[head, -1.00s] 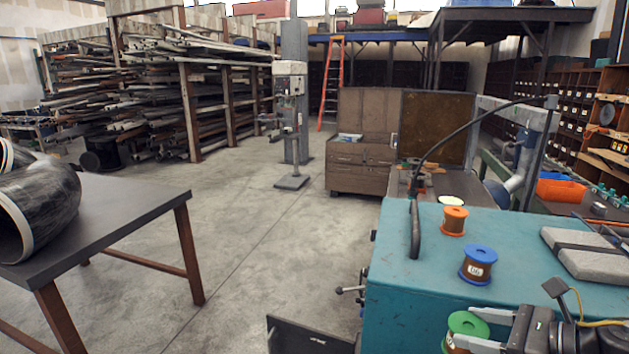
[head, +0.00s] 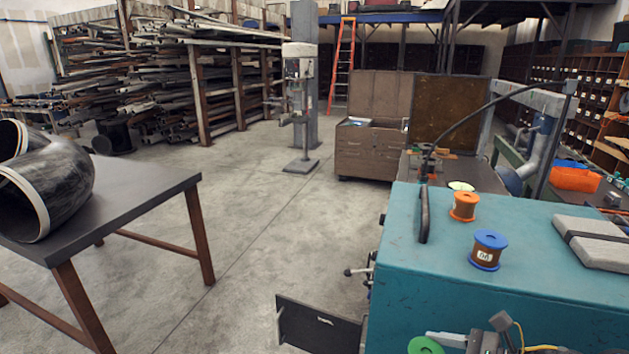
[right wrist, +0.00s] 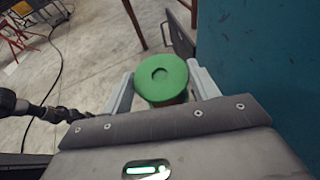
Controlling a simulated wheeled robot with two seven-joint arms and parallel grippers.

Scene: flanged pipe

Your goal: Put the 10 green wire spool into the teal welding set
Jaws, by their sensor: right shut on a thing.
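The green wire spool (right wrist: 160,78) is between the fingers of my right gripper (right wrist: 162,88) in the right wrist view, its round green flange facing the camera. My right gripper is shut on it. In the head view only the top of the spool (head: 425,346) and part of the right gripper (head: 447,341) show at the bottom edge. The teal welding set (head: 500,298) is at lower right. Its side also shows as a teal wall (right wrist: 262,60) to the right of the spool, apart from it. Floor shows beyond the spool. My left gripper is out of view.
An orange spool (head: 464,207) and a blue spool (head: 488,250) stand on the teal top, near a grey slab (head: 595,243). A dark flap (head: 316,324) sticks out left of the set. A table (head: 110,220) carries a pipe elbow (head: 48,185). The floor between is clear.

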